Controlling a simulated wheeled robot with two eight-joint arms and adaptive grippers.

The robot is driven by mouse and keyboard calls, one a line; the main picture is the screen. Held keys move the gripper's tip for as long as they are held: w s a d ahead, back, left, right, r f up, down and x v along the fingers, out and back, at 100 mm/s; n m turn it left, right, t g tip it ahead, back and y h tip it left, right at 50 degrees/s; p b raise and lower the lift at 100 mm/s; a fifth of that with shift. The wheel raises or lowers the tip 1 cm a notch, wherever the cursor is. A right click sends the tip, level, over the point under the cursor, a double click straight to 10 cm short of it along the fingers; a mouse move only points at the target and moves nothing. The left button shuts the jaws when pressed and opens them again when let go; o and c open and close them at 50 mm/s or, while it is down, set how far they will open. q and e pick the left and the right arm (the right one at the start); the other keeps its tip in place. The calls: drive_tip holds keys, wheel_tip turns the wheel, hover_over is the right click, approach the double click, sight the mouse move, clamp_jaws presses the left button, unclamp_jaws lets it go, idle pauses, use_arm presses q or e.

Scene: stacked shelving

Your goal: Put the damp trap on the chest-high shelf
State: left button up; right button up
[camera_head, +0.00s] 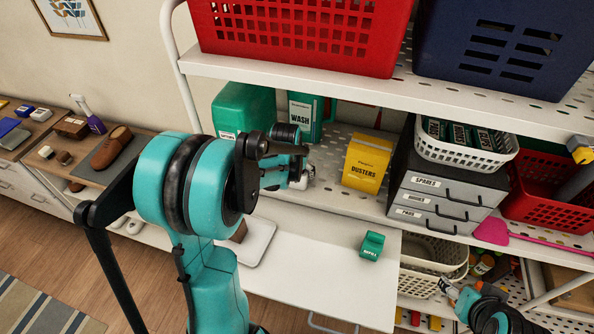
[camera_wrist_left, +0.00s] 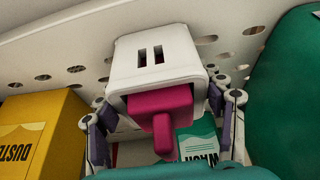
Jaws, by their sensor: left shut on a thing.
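The damp trap is a white box (camera_wrist_left: 160,62) with two dark slots and a pink part below them in the left wrist view. My left gripper (camera_head: 298,168) is shut on it, with fingers on both sides. In the head view the trap is mostly hidden by the gripper, with only a bit of white (camera_head: 304,184) showing. The gripper is at the perforated middle shelf (camera_head: 340,205), between the green containers and the yellow dusters box (camera_head: 368,162). I cannot tell whether the trap touches the shelf. My right gripper (camera_head: 449,287) is low at the right; its jaws are unclear.
A green wash box (camera_head: 304,112) and a green container (camera_head: 243,108) stand behind the left gripper. Grey drawers (camera_head: 440,190) and a red basket (camera_head: 555,205) stand to the right. An upper shelf (camera_head: 370,80) with crates hangs above. A green refill box (camera_head: 372,246) sits on the lower white worktop.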

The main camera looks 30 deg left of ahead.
use_arm(q)
drive_tip(key=shift+f, duration=0.15)
drive_tip(key=o, duration=1.2)
drive_tip(key=p+v, duration=0.1)
drive_tip(key=v, duration=1.1)
drive_tip(key=s+d+m+t+h, duration=0.1)
drive_tip(key=s+d+m+t, duration=0.1)
drive_tip(key=s+d, duration=1.2)
drive_tip(key=shift+s+d+m+t, duration=0.3)
drive_tip(key=shift+s+t, duration=0.05)
drive_tip(key=shift+t, duration=0.15)
